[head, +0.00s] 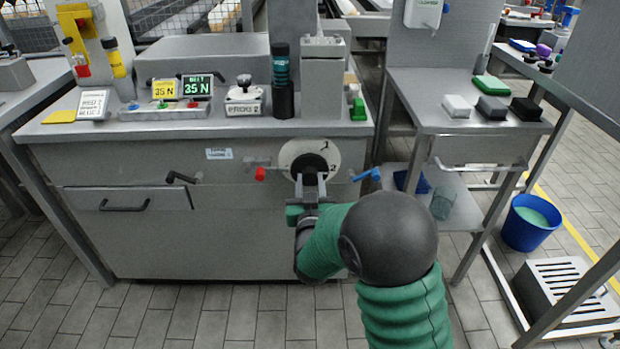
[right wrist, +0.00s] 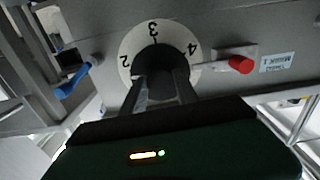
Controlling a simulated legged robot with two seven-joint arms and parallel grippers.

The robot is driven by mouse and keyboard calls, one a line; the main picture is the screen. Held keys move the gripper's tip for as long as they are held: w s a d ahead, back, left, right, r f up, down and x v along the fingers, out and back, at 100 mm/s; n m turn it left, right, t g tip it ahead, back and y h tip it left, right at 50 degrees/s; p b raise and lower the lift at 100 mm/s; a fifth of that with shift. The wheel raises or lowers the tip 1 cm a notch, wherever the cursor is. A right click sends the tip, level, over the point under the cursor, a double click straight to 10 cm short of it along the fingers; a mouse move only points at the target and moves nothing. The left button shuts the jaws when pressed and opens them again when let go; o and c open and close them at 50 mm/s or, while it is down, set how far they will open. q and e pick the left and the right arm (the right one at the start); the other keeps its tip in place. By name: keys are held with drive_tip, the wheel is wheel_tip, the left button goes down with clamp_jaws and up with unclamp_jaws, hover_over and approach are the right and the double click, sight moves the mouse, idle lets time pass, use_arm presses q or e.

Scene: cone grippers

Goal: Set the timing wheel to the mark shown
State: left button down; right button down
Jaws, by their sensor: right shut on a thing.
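The timing wheel is a white numbered dial (head: 291,152) with a dark hub on the front of the grey cabinet. In the head view a small numeral, seemingly 1, is at its upper right, with 2 at the right. In the right wrist view the dial (right wrist: 128,49) shows 2, 3 and 4 around the hub. My right gripper (head: 310,183) is shut on the hub; its fingers also show in the right wrist view (right wrist: 163,88). A small label (head: 219,154) left of the wheel seems to read "MARK 1". My left gripper is out of view.
A red-knobbed lever (head: 260,174) is just left of the wheel and a blue lever (head: 366,175) just right. A black lever (head: 181,178) is farther left. The counter above holds displays (head: 196,86) and a dark cylinder (head: 283,97). The floor in front is clear.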

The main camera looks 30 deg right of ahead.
drive_tip(key=n+p, duration=0.2)
drive_tip(key=n, duration=0.1)
drive_tip(key=n+p, duration=0.3)
drive_tip(key=shift+a+r+n+p, duration=0.1)
drive_tip(key=shift+r+n+p, duration=0.1)
drive_tip(key=shift+n+p, duration=0.1)
drive_tip(key=n+p, duration=0.3)
drive_tip(key=shift+f+n, duration=0.1)
drive_tip(key=shift+n, duration=0.2)
drive_tip(key=shift+f+n+p, duration=0.1)
drive_tip(key=shift+n+p, duration=0.25)
drive_tip(key=shift+n, duration=0.15)
drive_tip(key=shift+f, duration=0.1)
drive_tip(key=c, duration=0.9)
unclamp_jaws()
